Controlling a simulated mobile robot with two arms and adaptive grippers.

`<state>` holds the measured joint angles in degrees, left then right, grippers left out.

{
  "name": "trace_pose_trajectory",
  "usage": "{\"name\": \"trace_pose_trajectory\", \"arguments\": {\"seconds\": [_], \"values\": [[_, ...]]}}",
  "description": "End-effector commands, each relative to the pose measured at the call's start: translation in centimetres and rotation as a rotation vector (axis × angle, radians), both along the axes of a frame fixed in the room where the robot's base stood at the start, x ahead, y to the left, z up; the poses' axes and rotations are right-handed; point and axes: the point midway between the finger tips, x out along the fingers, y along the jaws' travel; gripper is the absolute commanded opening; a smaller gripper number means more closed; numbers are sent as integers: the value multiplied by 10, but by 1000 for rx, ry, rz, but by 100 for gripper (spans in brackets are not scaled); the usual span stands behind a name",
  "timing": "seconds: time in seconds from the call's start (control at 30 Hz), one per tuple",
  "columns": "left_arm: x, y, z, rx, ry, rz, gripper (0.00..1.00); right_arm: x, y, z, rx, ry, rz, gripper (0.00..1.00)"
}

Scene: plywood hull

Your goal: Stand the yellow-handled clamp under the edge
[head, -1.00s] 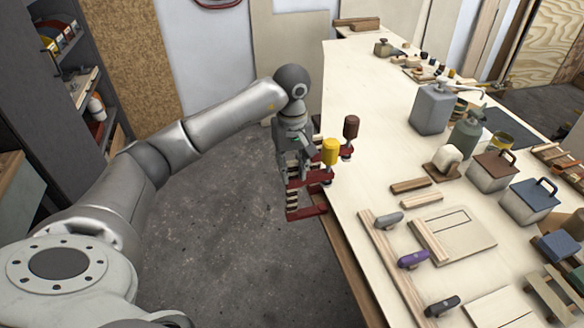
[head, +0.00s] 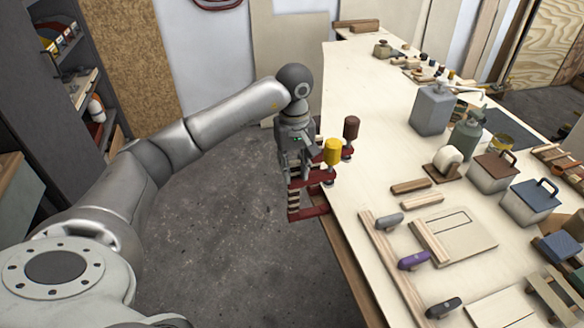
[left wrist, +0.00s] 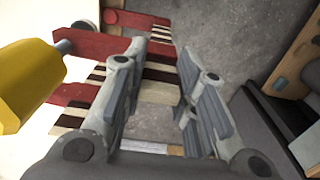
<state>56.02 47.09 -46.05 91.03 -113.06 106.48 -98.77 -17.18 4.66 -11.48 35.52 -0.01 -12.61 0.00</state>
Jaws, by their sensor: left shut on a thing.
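The yellow-handled clamp (head: 332,152) has red jaws and a striped bar, and stands roughly upright at the left edge of the workbench (head: 365,85). Its upper jaw and yellow handle are by the edge at top level, and its lower red jaw (head: 308,213) is lower down. Whether it touches the bench is unclear. My left gripper (head: 294,160) is shut on it from the side away from the bench. The left wrist view shows the yellow handle (left wrist: 30,85) at left and the gripper fingers (left wrist: 158,95) by the striped bar. My right gripper is out of view.
A brown-handled clamp (head: 351,128) stands just beyond, close to the yellow handle. On the bench are wooden strips (head: 410,186), a purple-handled tool (head: 413,261), a grey canister (head: 432,108) and lidded boxes. Grey floor (head: 225,220) is clear left of the bench.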

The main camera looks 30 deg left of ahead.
Motion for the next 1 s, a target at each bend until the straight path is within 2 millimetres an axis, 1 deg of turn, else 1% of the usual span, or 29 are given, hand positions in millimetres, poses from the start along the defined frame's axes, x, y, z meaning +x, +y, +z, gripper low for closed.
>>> {"name": "trace_pose_trajectory", "arguments": {"seconds": [1.0], "values": [[29, -25, 1, -1, -3, 0, 0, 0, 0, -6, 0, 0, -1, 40]]}}
